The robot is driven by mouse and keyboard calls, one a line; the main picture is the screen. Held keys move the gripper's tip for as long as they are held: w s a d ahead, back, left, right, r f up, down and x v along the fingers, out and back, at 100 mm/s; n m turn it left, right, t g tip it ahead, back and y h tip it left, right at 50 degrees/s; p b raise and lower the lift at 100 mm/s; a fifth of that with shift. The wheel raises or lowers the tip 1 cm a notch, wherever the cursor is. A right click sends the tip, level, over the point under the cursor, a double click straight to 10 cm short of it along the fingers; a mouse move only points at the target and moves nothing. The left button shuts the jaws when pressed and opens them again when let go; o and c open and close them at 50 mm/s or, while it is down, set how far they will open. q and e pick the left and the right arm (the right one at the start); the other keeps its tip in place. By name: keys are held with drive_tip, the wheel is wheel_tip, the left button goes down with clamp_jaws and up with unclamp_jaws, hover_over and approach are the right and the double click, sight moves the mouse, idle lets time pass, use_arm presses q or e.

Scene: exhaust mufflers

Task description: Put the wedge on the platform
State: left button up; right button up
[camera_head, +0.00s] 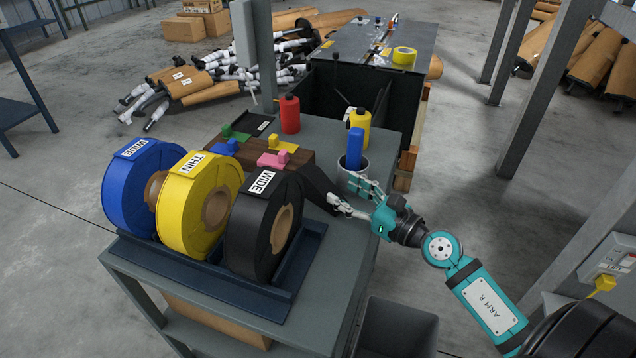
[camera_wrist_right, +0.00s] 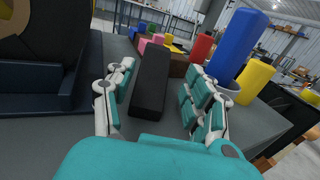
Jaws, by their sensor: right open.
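A long black block (camera_head: 320,188), which looks like the wedge, lies on the grey cart top between the black tape roll and the grey cup. In the right wrist view the black wedge (camera_wrist_right: 151,82) stands between the fingers, pointing away from me, with gaps on both sides. My right gripper (camera_head: 347,193) is open around its near end and reaches in from the right. A dark brown wooden block (camera_head: 301,160), perhaps the platform, is just beyond the wedge and carries small coloured pieces. Whether the wedge touches it is unclear. My left gripper is not in view.
Blue, yellow and black tape rolls (camera_head: 128,190) stand in a dark rack (camera_head: 200,274) at the left. A grey cup (camera_head: 352,168) with a blue cylinder (camera_head: 355,143) is close to my right gripper. Red (camera_head: 290,114) and yellow bottles (camera_head: 360,124) stand behind.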

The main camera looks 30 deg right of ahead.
sight(317, 175)
drive_tip(key=x, duration=0.4)
drive_tip(key=shift+s, duration=0.1)
drive_tip(key=shift+w+a+r, duration=0.1)
drive_tip(key=shift+w+a, duration=0.1)
drive_tip(key=shift+w, duration=0.2)
drive_tip(key=x, duration=0.4)
drive_tip(key=shift+a+p, duration=0.15)
drive_tip(key=shift+p, duration=0.15)
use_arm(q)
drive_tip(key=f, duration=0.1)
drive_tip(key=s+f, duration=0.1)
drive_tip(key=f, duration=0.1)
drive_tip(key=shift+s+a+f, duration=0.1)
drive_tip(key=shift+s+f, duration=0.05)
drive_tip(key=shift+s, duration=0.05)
use_arm(e)
drive_tip(key=shift+c, duration=0.4)
drive_tip(key=c, duration=0.9)
clamp_jaws()
